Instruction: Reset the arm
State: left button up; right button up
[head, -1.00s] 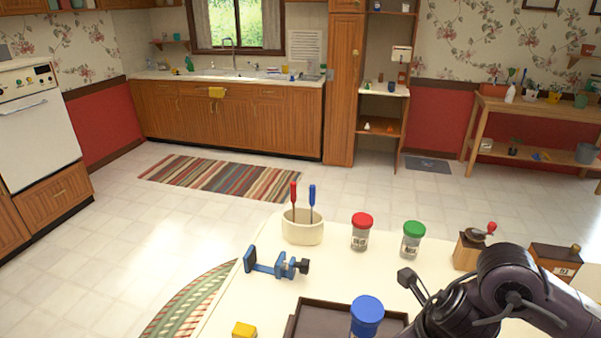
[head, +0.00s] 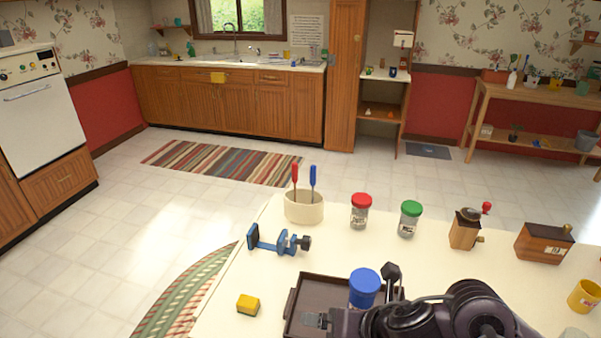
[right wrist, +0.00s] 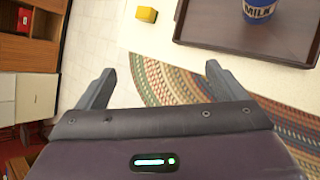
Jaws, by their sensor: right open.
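My right arm (head: 440,312) comes in at the bottom right of the head view and reaches over the front of the table. In the right wrist view my right gripper (right wrist: 160,70) is open, with two grey fingers wide apart and nothing between them. It points toward the table edge, the braided rug (right wrist: 180,80) and the floor. The left gripper is not in view.
A yellow block (head: 248,305), blue clamp (head: 278,242), tool holder (head: 304,208), red-lidded jar (head: 361,212), green-lidded jar (head: 409,220), grinder (head: 465,232) and wooden box (head: 543,243) stand around.

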jog(key=s+d+f+m+g+h, duration=0.3)
jog(key=s+d+m, duration=0.35)
jog(key=m, duration=1.05)
jog(key=s+d+f+m+h, duration=0.3)
jog(key=s+d+f+m, duration=0.3)
jog(key=m, duration=1.1)
notch_tip(320, 180, down, 28)
jog(key=g, duration=0.1)
jog(key=s+d+f, duration=0.2)
jog(key=s+f, duration=0.8)
jog(key=s+d+f+g+b, duration=0.1)
jog(key=s+d+f, duration=0.1)
jog(key=s+f, duration=0.8)
jog(key=shift+n+g, duration=0.3)
